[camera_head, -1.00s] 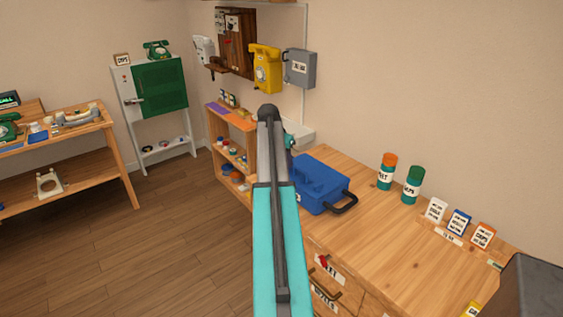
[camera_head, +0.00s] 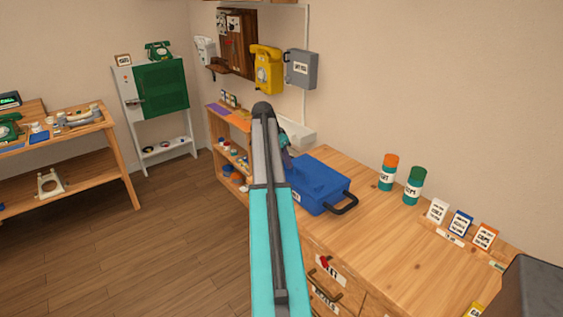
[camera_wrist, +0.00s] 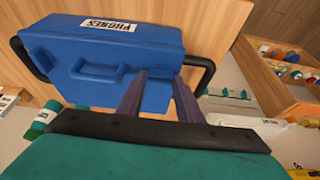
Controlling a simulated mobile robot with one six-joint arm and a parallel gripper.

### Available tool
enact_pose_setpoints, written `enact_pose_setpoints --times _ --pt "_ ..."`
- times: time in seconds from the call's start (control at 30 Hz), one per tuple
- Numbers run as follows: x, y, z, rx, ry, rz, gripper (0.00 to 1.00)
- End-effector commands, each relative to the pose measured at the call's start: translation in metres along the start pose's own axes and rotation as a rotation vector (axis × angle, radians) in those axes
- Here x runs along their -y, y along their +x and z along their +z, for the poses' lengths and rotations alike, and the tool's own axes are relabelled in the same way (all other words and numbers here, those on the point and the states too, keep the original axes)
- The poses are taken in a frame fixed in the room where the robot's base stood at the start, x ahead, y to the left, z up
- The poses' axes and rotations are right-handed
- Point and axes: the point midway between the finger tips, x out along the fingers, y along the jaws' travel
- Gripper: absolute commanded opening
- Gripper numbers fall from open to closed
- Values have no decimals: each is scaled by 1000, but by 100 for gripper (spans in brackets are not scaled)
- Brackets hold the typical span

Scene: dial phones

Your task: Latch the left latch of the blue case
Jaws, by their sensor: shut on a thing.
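In the wrist view the case (camera_wrist: 100,45) shows a white "PHONES" label, a moulded blue handle (camera_wrist: 95,72) and a black loop at each end. In the head view my arm hides the fingertips.
Orange-topped (camera_head: 388,170) and green (camera_head: 413,186) canisters stand behind the case, with small label cards (camera_head: 460,222) to the right. A low orange shelf (camera_head: 230,150) stands beyond the counter's far end. The counter's middle is clear.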

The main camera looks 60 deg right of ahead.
Motion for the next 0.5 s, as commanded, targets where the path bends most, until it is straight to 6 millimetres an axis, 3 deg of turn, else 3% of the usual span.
enact_pose_setpoints --times 0.03,0.07,0.17,0.5 --pt "0 0 0 1 1 1 10" --pt "-1 0 0 2 1 1 34" --pt "-1 0 0 1 1 1 51" --pt "-1 0 0 1 0 1 52"
